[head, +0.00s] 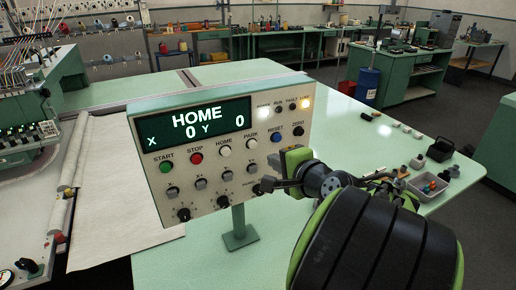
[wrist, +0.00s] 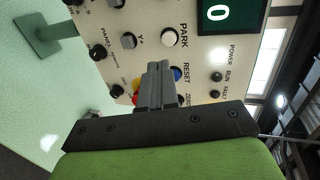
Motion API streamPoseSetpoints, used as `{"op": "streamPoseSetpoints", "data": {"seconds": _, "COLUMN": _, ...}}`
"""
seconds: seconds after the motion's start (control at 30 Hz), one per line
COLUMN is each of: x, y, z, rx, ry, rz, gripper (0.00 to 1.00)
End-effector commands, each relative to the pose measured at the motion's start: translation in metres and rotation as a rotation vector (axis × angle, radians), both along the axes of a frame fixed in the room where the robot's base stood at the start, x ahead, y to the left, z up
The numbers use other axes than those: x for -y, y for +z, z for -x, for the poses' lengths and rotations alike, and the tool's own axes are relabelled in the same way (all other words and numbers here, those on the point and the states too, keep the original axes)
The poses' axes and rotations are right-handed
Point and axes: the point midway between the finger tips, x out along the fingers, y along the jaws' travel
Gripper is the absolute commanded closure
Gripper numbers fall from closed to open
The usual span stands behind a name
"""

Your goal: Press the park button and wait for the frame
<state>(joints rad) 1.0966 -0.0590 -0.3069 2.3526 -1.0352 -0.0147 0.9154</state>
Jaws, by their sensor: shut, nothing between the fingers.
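The control panel (head: 215,175) stands on a post on the green table, its display (head: 195,125) reading HOME, X 0, Y 0. The white PARK button (head: 251,143) is in its upper row, between HOME and the blue RESET button (head: 276,137). In the wrist view the PARK button (wrist: 169,38) shows uncovered just beyond my fingertips. My gripper (head: 265,185) is shut and empty, in front of the panel's lower right. In the wrist view its fingers (wrist: 157,68) partly cover the RESET button; contact with the panel cannot be told. The green tufting gantry (head: 40,120) is at the left, partly out of view.
White cloth (head: 120,190) lies left of the panel. A grey bin with coloured pieces (head: 428,187) and several small parts lie on the table at right. A white lamp and an amber lamp are lit at the panel's upper right.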

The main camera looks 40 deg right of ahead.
Motion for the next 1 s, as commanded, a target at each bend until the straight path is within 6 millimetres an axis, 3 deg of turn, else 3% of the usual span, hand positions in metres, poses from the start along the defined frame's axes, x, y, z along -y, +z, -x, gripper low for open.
{"op": "streamPoseSetpoints", "data": {"seconds": 0.2, "x": 0.011, "y": -0.015, "z": -0.045, "rx": -0.002, "ry": 0.005, "rz": -0.001, "gripper": 1.0}}
{"op": "streamPoseSetpoints", "data": {"seconds": 0.4, "x": 0.019, "y": -0.013, "z": -0.074, "rx": -0.001, "ry": 0.002, "rz": 0.0, "gripper": 1.0}}
{"op": "streamPoseSetpoints", "data": {"seconds": 0.83, "x": 0.021, "y": -0.014, "z": -0.08, "rx": 0.0, "ry": 0.001, "rz": 0.001, "gripper": 1.0}}
{"op": "streamPoseSetpoints", "data": {"seconds": 1.0, "x": 0.025, "y": -0.014, "z": -0.097, "rx": -0.001, "ry": 0.003, "rz": 0.001, "gripper": 1.0}}
